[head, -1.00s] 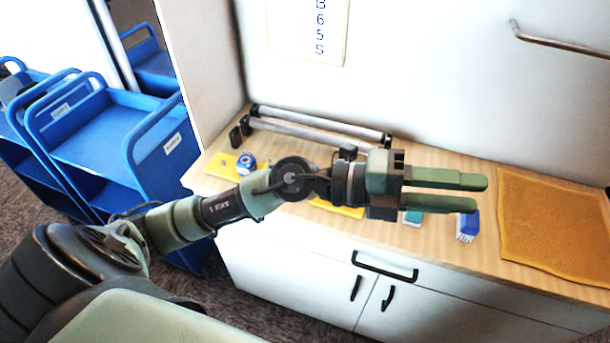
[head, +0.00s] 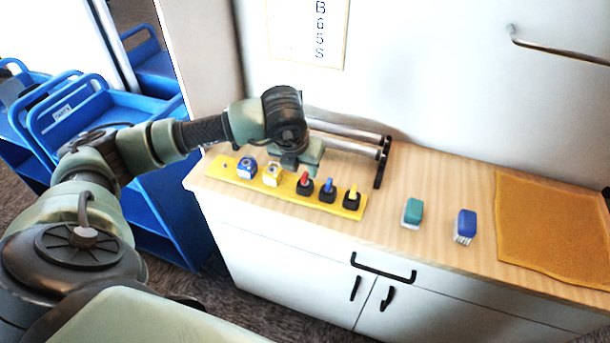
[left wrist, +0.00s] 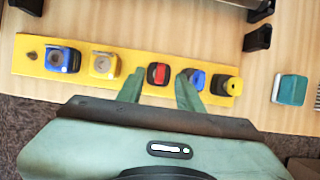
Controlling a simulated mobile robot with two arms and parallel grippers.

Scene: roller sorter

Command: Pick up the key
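A yellow board (head: 232,176) lies along the front of the wooden counter. On it stand a blue block (head: 247,168) and a yellow block (head: 272,174), each with a round face. To their right are three black-based pieces with a red top (head: 305,183), a blue top (head: 327,190) and a yellow top (head: 351,197). I cannot tell for sure which is the key. My left gripper (left wrist: 160,76) is open and empty, pointing down over the board. In the left wrist view its fingers lie either side of the red-topped piece (left wrist: 158,74), the right finger near the blue-topped one (left wrist: 194,77).
A metal roller rack (head: 350,146) stands just behind the board. A teal brush (head: 412,212) and a blue brush (head: 465,226) lie to the right, then an orange mat (head: 555,225). The wall rises behind the counter. Blue carts (head: 95,130) stand at the left.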

